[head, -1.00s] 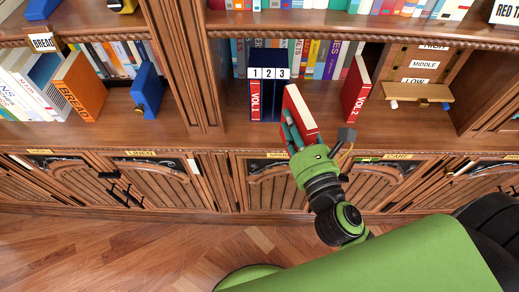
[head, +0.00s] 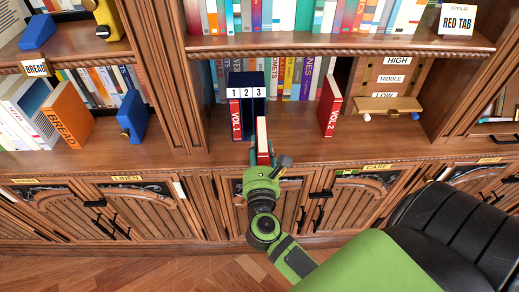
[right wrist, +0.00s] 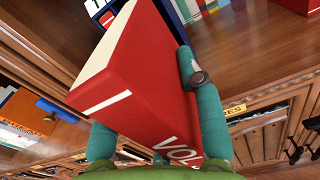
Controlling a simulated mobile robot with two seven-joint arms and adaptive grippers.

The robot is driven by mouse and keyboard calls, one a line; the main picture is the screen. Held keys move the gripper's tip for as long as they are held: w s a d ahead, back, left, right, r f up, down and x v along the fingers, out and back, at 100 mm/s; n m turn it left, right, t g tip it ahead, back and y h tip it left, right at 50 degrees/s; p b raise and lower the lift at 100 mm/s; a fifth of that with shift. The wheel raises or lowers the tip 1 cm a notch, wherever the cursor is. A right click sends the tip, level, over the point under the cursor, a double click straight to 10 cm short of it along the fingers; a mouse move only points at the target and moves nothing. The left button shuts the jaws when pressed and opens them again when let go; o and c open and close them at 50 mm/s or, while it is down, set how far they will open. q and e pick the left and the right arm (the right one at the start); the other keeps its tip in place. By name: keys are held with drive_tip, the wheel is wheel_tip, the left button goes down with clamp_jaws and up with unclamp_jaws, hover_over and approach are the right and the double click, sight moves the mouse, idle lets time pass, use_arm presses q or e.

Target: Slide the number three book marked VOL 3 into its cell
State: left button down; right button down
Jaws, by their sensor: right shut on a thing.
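The dark blue book holder (head: 246,80) stands on the middle shelf, its cells labelled 1, 2, 3. The red VOL 1 book (head: 235,116) is in cell 1; cells 2 and 3 look empty. My right gripper (head: 264,157) is shut on a red book (head: 262,132) with white pages, held upright in front of the holder near cell 3. In the right wrist view the held book (right wrist: 140,75) sits between the teal fingers (right wrist: 145,100); its spine reads "VOL", the number hidden. The red VOL 2 book (head: 330,106) stands tilted on the shelf, right of the holder. My left gripper is out of view.
A row of books (head: 300,78) lines the shelf's back. A panel marked HIGH, MIDDLE, LOW with a small wooden ledge (head: 390,104) is at right. The orange BREAD book (head: 65,112) and a blue bookend (head: 132,115) are at left. Shelf between holder and VOL 2 is clear.

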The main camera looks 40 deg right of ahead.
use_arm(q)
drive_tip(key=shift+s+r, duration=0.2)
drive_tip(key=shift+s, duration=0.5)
use_arm(e)
drive_tip(key=x, duration=0.5)
drive_tip(key=shift+w, duration=0.2)
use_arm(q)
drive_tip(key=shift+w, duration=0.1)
use_arm(e)
drive_tip(key=shift+w+d+r, duration=0.1)
drive_tip(key=shift+w+d, duration=0.3)
drive_tip(key=shift+w, duration=0.15)
idle(0.9)
drive_tip(key=shift+s+a, duration=0.15)
drive_tip(key=shift+s, duration=0.1)
use_arm(q)
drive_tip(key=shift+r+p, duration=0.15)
drive_tip(key=shift+p, duration=0.2)
idle(1.2)
use_arm(e)
drive_tip(key=shift+w, duration=0.25)
drive_tip(key=shift+s, duration=0.25)
idle(0.3)
